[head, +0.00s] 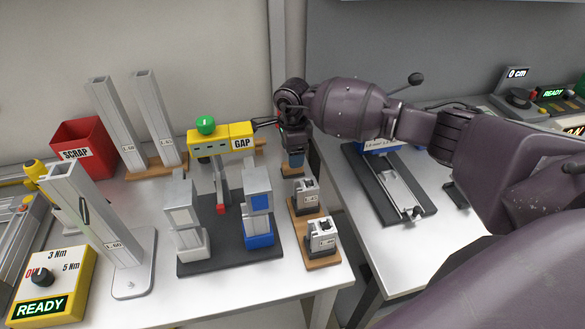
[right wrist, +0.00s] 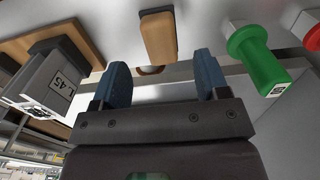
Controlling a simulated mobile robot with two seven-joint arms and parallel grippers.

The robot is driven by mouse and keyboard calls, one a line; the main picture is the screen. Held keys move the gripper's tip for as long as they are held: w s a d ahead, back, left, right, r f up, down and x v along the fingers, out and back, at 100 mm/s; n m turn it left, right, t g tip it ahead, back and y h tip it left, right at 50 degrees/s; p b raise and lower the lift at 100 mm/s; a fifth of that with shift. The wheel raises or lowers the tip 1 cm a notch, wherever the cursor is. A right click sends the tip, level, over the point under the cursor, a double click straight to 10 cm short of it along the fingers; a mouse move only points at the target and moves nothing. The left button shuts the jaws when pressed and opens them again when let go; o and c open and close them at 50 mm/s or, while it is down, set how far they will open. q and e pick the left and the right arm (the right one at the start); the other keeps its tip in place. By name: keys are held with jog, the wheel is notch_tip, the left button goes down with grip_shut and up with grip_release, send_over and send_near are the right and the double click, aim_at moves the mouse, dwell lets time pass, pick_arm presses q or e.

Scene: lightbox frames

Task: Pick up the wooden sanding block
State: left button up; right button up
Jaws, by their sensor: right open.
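The wooden sanding block (right wrist: 158,37) shows in the right wrist view as a small tan block with a darker top edge. It lies beyond and between my right gripper's two blue fingertips (right wrist: 163,76), apart from both. I cannot make out the sanding block in the head view; the gripper and arm cover that spot. My left gripper is not in view.
A yellow GAP unit (head: 222,139) stands just left of the gripper. Small blocks on a wooden base (head: 322,262) stand in front of it. A green handled piece (right wrist: 255,55) is to the right in the wrist view. A gap separates the two benches.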

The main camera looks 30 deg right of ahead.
notch_tip(320, 180, down, 4)
jog(key=shift+f, duration=0.2)
jog(key=c, duration=1)
notch_tip(320, 180, up, 20)
jog(key=shift+r, duration=0.1)
jog(key=shift+c, duration=0.2)
